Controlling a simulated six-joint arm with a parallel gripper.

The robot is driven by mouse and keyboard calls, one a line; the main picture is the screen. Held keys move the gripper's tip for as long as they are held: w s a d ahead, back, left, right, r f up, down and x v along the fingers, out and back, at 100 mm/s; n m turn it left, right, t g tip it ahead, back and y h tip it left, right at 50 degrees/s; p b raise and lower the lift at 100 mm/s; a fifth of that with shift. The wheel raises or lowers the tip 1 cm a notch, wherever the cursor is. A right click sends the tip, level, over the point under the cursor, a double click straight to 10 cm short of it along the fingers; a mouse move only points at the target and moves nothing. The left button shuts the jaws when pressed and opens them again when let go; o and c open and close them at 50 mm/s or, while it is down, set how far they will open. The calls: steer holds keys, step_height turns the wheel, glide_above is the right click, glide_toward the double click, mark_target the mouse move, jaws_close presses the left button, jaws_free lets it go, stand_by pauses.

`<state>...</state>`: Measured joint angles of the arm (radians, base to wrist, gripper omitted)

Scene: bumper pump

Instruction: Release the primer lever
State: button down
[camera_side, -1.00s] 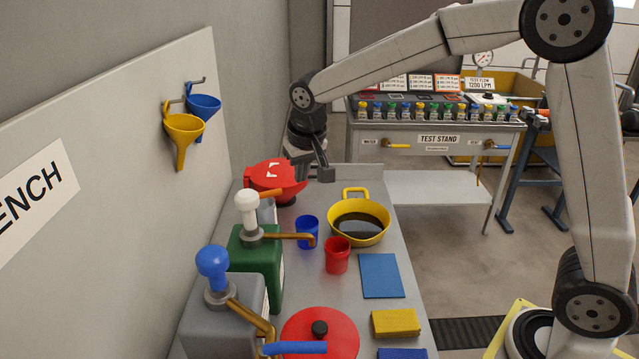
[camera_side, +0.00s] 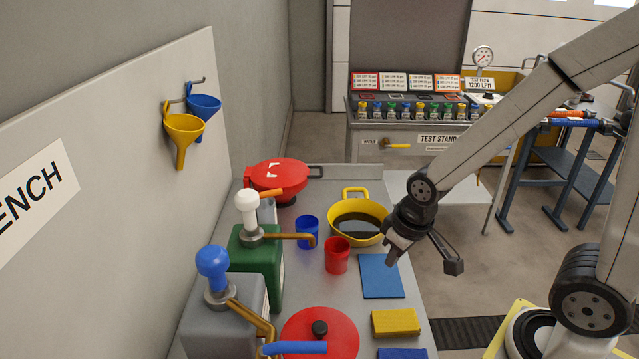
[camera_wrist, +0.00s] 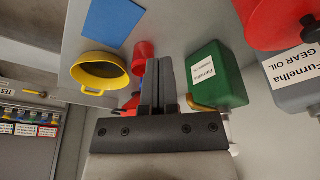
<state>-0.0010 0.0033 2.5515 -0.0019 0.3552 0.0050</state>
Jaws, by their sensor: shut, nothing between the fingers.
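No part in view carries a readable primer label, so I cannot tell which lever is the primer lever. A yellow-handled lever (camera_side: 398,146) is on the front of the test stand (camera_side: 436,141), beside a small label. It is also at the far left of the wrist view (camera_wrist: 34,92). My gripper (camera_side: 391,259) is in the air at the right side of the bench, near the yellow pan and blue mat, apart from any lever. In the wrist view its fingers (camera_wrist: 159,62) are shut together with nothing between them.
On the bench stand a green can (camera_side: 254,262) and grey can (camera_side: 214,322) with pump tops, a yellow pan (camera_side: 344,230) of dark liquid, red cup (camera_side: 337,262), blue cup (camera_side: 307,231), red lid (camera_side: 340,322) and blue mat (camera_side: 382,276). Open floor (camera_side: 475,285) lies right.

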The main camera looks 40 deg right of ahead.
step_height(320, 180, up, 20)
steer(key=m, duration=0.4)
glide_above(272, 191)
steer(key=w, duration=0.1)
steer(key=shift+d+r+g+h, duration=0.15)
steer(key=shift+d+g+h, duration=0.15)
steer(key=shift+h, duration=0.1)
steer(key=shift+s+f, duration=0.15)
steer(key=shift+f, duration=6.45)
steer(key=shift+s+a+m, duration=0.1)
steer(key=shift+s+m, duration=0.05)
steer(key=shift+m, duration=0.15)
